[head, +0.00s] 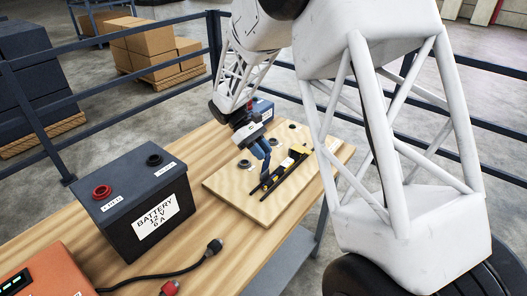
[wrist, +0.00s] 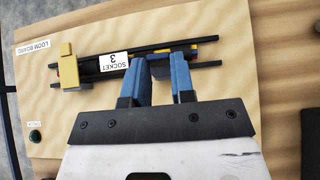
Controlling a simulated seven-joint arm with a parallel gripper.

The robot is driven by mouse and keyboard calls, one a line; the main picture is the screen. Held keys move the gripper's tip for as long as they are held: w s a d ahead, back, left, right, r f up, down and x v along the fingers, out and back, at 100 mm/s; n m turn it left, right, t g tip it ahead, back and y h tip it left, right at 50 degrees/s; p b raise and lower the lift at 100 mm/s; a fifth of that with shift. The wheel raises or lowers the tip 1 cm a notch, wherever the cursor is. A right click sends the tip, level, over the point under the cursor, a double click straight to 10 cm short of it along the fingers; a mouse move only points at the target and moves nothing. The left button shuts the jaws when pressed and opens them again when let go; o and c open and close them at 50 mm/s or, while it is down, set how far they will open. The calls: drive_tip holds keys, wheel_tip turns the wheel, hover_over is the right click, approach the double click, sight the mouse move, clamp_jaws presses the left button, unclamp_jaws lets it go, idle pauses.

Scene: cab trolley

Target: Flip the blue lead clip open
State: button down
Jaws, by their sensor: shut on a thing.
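My gripper (wrist: 160,64) has blue fingers, with a narrow gap between their tips. The tips are at the socket 3 fixture and shut on a small part of it, too dark and covered to name surely. The fixture has long black rails (wrist: 95,53), a white "SOCKET 3" label (wrist: 113,62) and a yellow block (wrist: 68,66) at its left. Small blue and yellow pieces (wrist: 207,38) show at its right end, beside the fingertips. I cannot tell which part is the blue lead clip. In the head view my gripper (head: 263,170) points down at the fixture's near side.
The fixture lies on a wooden loom board (head: 225,183) on the table. A black battery (head: 130,190) stands to the left, with a cable (head: 160,273) and an orange box (head: 45,272) in front.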

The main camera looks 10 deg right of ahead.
drive_tip(key=shift+f, duration=0.15)
drive_tip(key=c, duration=1)
unclamp_jaws()
drive_tip(key=shift+o, duration=0.2)
drive_tip(key=v, duration=0.8)
drive_tip(key=shift+d, duration=0.1)
